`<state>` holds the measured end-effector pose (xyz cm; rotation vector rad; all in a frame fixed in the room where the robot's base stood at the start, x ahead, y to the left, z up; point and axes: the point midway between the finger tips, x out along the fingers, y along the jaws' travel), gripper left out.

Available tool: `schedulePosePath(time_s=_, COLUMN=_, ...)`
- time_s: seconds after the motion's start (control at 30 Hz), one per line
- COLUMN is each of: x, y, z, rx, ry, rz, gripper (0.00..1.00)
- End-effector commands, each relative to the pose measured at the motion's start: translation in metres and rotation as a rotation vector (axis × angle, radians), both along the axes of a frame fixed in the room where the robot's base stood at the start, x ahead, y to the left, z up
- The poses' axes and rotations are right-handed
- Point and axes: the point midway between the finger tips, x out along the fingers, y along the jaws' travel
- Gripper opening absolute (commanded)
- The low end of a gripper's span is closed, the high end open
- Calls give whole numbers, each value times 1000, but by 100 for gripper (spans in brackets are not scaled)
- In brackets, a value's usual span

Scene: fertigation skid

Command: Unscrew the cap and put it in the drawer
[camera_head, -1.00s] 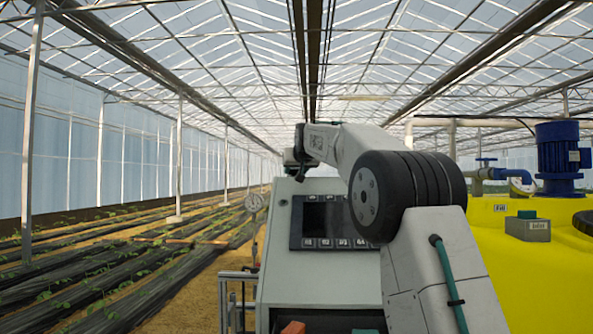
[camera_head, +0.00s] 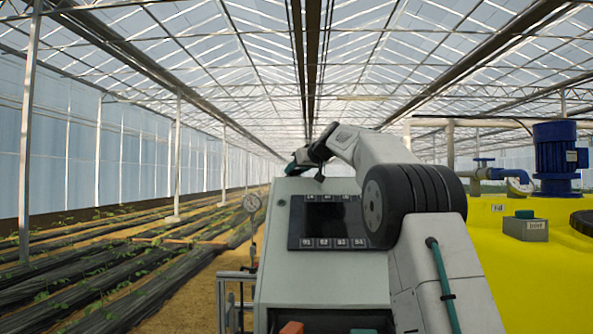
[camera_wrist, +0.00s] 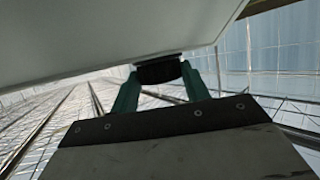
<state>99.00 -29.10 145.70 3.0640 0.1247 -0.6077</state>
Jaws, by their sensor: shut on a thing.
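My gripper (camera_wrist: 159,88) has its two teal fingers closed on the sides of a short black round cap (camera_wrist: 158,72) in the wrist view. The cap lies against or just in front of a pale grey surface; I cannot tell whether they touch. In the head view my gripper (camera_head: 299,162) is small, at the top left of the grey control cabinet (camera_head: 275,240), partly hidden by my wrist. The cap cannot be made out there.
The cabinet carries a dark screen panel (camera_head: 327,222). A yellow tank (camera_head: 535,275) with a blue motor (camera_head: 557,158) and a small grey box (camera_head: 525,228) stands at right. A round gauge (camera_head: 252,202) is left of the cabinet. Crop rows with open ground lie further left.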

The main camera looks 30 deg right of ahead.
Motion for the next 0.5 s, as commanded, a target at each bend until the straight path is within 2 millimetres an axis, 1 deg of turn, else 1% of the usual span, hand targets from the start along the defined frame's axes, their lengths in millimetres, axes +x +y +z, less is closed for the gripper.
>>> schedulePosePath(time_s=0.1, x=0, y=-2, z=-1, rx=0, ry=3, rz=65, gripper=24)
schedulePosePath(time_s=0.4, x=1, y=-2, z=-1, rx=1, ry=3, rz=82, gripper=24)
schedulePosePath(time_s=0.5, x=2, y=-5, z=-3, rx=1, ry=3, rz=155, gripper=24)
